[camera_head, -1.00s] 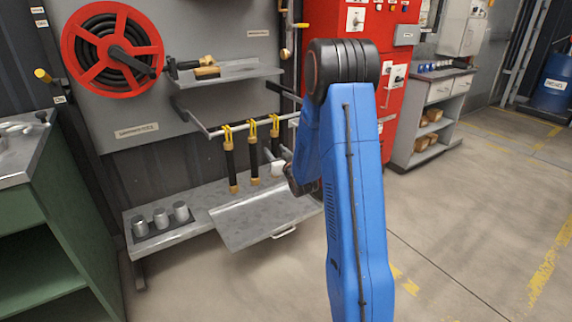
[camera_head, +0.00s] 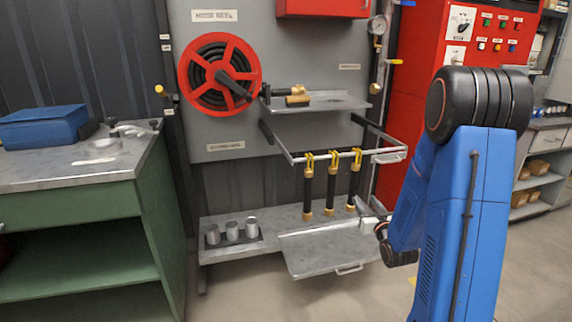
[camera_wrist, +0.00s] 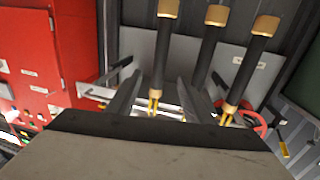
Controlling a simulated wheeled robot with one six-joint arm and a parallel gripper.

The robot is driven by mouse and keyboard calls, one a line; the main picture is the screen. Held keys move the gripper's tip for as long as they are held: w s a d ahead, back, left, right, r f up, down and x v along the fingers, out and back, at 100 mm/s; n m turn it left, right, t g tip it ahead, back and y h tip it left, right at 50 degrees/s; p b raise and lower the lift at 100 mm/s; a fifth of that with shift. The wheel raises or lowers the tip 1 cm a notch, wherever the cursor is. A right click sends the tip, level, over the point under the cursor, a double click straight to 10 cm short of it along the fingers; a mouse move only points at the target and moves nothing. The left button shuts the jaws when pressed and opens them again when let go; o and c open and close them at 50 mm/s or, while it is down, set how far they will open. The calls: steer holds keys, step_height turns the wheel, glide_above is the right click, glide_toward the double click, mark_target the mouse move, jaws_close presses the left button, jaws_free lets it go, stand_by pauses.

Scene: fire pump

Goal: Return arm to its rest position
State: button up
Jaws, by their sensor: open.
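My blue arm stands at the right of the head view, bent at its black upper joint. My gripper (camera_head: 370,212) is partly hidden behind the arm and sits low, just right of the hanging black rods with brass ends (camera_head: 330,190). In the wrist view my gripper (camera_wrist: 157,92) has its two grey fingers apart, so it is open. One black rod (camera_wrist: 161,55) appears between the fingers in that picture; I cannot tell whether it is truly between them. No held object shows.
The rail (camera_head: 390,156) and upper shelf (camera_head: 330,103) stand close to my gripper. A red cabinet (camera_head: 420,80) stands behind the arm.

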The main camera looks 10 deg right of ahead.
steer(key=s+a+r+g, duration=0.3)
steer(key=a+r, duration=0.1)
steer(key=a, duration=0.1)
steer(key=s+a+r+g, duration=0.1)
steer(key=s+a+g, duration=0.2)
steer(key=s, duration=0.9)
steer(key=s+a+r+n+g+y, duration=0.1)
steer(key=s+a+r+g, duration=0.1)
steer(key=s+a, duration=0.5)
steer(key=s+a+r+g+y, duration=0.1)
steer(key=s+a+g, duration=0.4)
steer(key=s, duration=1.2)
steer(key=shift+a+r, duration=0.25)
steer(key=shift+r, duration=0.15)
